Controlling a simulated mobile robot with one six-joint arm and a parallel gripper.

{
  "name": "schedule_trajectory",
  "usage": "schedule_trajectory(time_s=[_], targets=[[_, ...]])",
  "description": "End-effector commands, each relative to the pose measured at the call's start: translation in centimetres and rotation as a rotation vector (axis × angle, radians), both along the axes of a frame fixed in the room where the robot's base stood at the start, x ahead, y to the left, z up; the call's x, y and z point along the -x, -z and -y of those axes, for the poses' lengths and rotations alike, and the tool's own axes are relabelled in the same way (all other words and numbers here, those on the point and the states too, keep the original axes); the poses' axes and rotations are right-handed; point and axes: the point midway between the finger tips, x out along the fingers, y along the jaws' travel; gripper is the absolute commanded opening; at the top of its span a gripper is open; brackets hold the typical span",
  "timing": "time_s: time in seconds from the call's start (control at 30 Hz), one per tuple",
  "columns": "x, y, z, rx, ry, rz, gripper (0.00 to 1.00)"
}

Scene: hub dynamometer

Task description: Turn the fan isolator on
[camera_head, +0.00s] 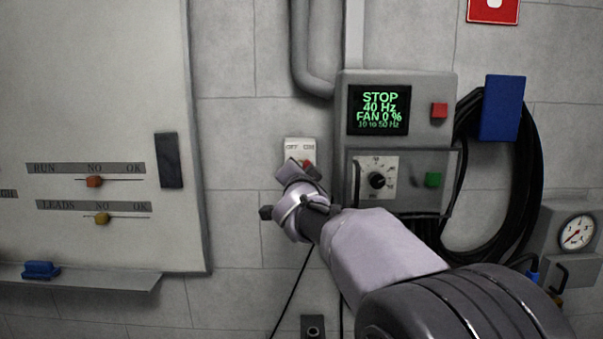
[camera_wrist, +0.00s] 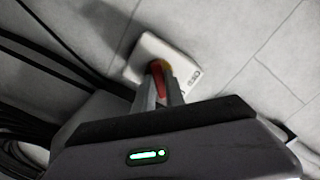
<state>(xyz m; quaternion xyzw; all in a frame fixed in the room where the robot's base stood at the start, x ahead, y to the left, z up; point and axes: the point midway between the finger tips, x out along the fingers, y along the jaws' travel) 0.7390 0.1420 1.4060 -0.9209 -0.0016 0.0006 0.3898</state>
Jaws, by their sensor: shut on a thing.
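The fan isolator (camera_head: 300,148) is a small pale plate on the tiled wall with OFF and ON printed along its top. My gripper (camera_head: 305,169) is at the plate's lower half and hides part of it. A red handle (camera_head: 307,164) shows at the fingertips. I cannot tell clearly which mark the handle points to.
To the right, a control box (camera_head: 447,95) shows STOP, 40 Hz and FAN 0 % on its screen (camera_head: 379,110). It carries a red button (camera_head: 439,111), a green button (camera_head: 433,180) and a dial (camera_head: 377,180). Black cable (camera_head: 535,170) hangs farther right. A whiteboard (camera_head: 90,90) is left.

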Motion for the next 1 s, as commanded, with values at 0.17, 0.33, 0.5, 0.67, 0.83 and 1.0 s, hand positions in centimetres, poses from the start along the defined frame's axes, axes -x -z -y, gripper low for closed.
schedule_trajectory(time_s=[0.17, 0.33, 0.5, 0.67, 0.83, 1.0], targets=[[0.0, 0.1, 0.0, -0.002, 0.0, -0.001, 0.0], [0.0, 0.0, 0.0, -0.001, -0.001, -0.001, 0.36], [0.0, 0.0, 0.0, 0.0, -0.001, -0.001, 0.36], [0.2, 0.0, 0.0, 0.0, 0.0, 0.0, 0.36], [3.1, 0.0, 0.0, 0.001, -0.001, 0.001, 0.36], [8.8, -0.1, 0.0, 0.0, -0.003, 0.0, 0.36]])
